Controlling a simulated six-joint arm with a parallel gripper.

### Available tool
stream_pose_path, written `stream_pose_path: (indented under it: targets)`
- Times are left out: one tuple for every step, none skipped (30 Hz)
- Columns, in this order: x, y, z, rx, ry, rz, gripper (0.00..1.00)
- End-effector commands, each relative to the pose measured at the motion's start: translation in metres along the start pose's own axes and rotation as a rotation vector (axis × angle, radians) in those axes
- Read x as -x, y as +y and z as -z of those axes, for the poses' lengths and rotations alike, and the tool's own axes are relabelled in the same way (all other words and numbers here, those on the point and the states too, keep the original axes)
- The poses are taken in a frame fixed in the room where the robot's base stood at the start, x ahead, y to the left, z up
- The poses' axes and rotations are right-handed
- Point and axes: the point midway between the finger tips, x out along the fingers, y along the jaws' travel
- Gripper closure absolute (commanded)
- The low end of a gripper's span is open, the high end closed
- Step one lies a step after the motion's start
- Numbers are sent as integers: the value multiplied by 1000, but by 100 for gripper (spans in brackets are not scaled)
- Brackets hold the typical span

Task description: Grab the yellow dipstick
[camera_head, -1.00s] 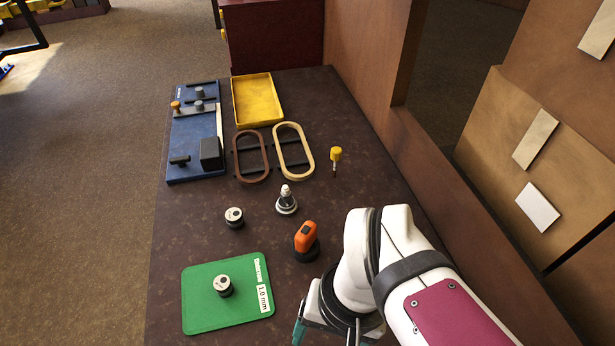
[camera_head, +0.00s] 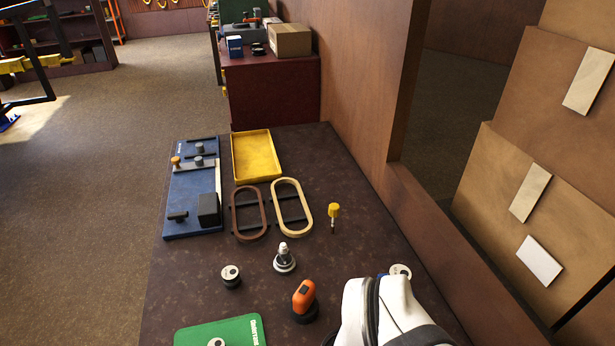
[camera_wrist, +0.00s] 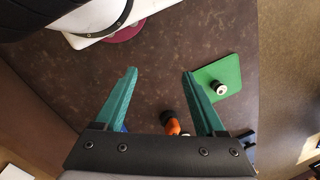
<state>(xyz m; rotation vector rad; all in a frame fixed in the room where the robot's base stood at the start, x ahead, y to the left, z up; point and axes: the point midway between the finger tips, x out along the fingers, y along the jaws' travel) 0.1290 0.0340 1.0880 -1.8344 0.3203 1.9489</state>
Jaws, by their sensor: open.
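The yellow dipstick (camera_head: 333,211) is at the right of the tabletop in the head view, with a yellow head and a short dark stem below it. It is right of the pale oval ring and apart from other things. I do not make it out in the wrist view. My gripper (camera_wrist: 160,73) shows in the wrist view with two teal fingers spread wide and nothing between the tips. In the head view only part of my white arm shows at the bottom right, nearer than the dipstick; the gripper is out of that frame.
An orange-capped object (camera_head: 304,298), a white-topped fitting (camera_head: 284,260) and a round puck (camera_head: 231,277) stand nearer. A green mat (camera_head: 222,334) lies in front. Oval rings (camera_head: 306,208), a yellow tray (camera_head: 274,170) and a blue board (camera_head: 180,212) are farther back. A wall borders the right.

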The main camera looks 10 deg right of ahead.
Motion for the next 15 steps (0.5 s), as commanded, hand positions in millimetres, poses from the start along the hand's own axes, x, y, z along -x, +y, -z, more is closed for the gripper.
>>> stream_pose_path:
  targets:
    - [0, 0, 0, 0, 0, 0, 28]
    - [0, 0, 0, 0, 0, 0, 28]
    - [0, 0, 0, 0, 0, 0, 27]
    - [0, 0, 0, 0, 0, 0, 27]
    - [0, 0, 0, 0, 0, 0, 27]
    - [0, 0, 0, 0, 0, 0, 27]
    - [0, 0, 0, 0, 0, 0, 27]
    - [0, 0, 0, 0, 0, 0, 27]
    - [0, 0, 0, 0, 1, 1, 27]
    - [0, -2, 3, 3, 6, 3, 27]
    - [-2, -4, 9, 9, 18, 8, 27]
    - [-4, -10, 24, 23, 47, 19, 27]
    - [-7, -17, 40, 35, 80, 32, 27]
    - [-10, -26, 62, 48, 126, 50, 27]
    - [-17, -39, 95, 64, 199, 76, 27]
